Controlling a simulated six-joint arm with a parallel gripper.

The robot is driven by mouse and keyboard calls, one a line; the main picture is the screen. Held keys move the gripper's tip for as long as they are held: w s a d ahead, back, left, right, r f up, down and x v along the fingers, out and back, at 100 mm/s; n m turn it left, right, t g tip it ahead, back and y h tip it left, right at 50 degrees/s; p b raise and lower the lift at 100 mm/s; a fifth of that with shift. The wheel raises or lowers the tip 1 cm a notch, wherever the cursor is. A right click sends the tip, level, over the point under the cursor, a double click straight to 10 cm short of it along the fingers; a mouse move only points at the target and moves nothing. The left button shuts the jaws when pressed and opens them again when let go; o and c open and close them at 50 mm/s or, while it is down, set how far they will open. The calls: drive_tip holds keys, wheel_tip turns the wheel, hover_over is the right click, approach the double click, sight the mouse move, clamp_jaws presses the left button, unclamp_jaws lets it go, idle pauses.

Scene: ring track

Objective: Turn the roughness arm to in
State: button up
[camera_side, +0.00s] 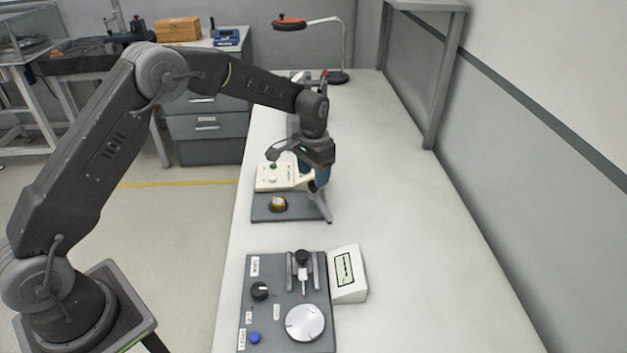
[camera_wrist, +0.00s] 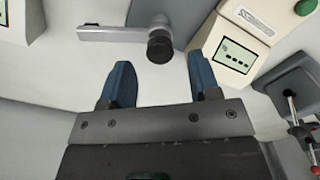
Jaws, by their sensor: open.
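In the wrist view a light grey swing arm (camera_wrist: 112,33) with a black knob (camera_wrist: 160,47) at its right end lies just beyond my fingertips. I take it to be the roughness arm; no readable label confirms this. My gripper (camera_wrist: 163,85) is open and empty, its two blue fingers apart, with the knob ahead of the gap and apparently not between them. In the side view my gripper (camera_side: 318,178) hangs over the right side of the middle station, and hides much of the arm. A cream box (camera_wrist: 215,45) with a display and green button (camera_wrist: 305,7) stands to the right in the wrist view.
The middle station's grey base (camera_side: 262,214) carries a brass-coloured ring part (camera_side: 278,204). A nearer grey panel (camera_side: 265,273) has knobs, a silver disc (camera_side: 305,322) and a display box (camera_side: 347,273). The bench's right side is clear.

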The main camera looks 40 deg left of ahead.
sight(320, 200)
drive_tip(key=shift+f, duration=1.35)
drive_tip(key=shift+c, duration=0.2)
clamp_jaws()
